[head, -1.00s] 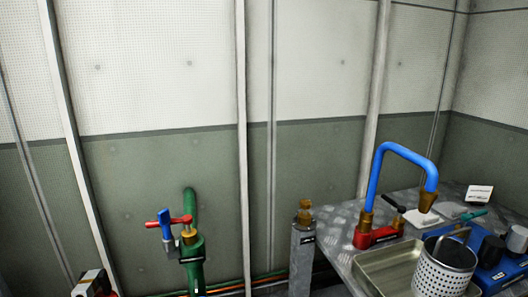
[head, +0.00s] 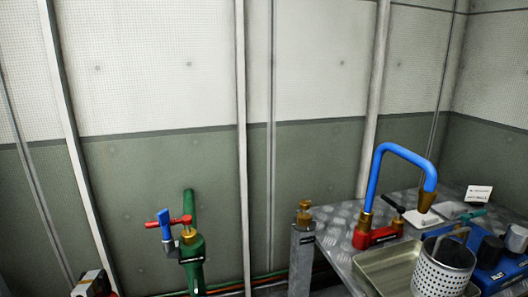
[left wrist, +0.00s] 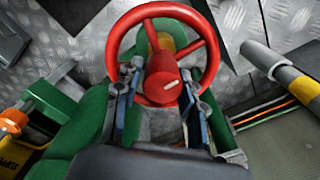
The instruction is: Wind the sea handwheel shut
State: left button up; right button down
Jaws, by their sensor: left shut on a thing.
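A red handwheel (left wrist: 201,22) with spokes and a round hub fills the upper middle of the left wrist view. It sits in front of a green body (left wrist: 85,137) with a yellow part behind the wheel. My left gripper (left wrist: 162,74) has one blue-grey finger on each side of the red hub and is shut on the wheel there. The fingers' exact contact is partly hidden. I cannot make out this wheel or my left gripper in the head view. My right gripper is in neither view.
At right, a metal bench (head: 340,222) holds a blue spout (head: 371,190), a tray and a perforated basket (head: 443,272).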

pick_arm(q)
jog(key=shift+s+a+f, duration=0.15)
jog(key=shift+f, duration=0.05)
jog(key=c, duration=0.3)
jog(key=shift+f, duration=0.1)
jog(key=m, duration=0.4)
jog(key=shift+s+a, duration=0.1)
jog(key=shift+a, duration=0.05)
jog(key=m, duration=0.5)
jog(key=shift+a+f+m, duration=0.1)
jog(key=shift+m, duration=0.2)
jog(key=m, duration=1)
jog(key=shift+s, duration=0.1)
jog(key=o, duration=1)
jog(key=shift+w, duration=0.2)
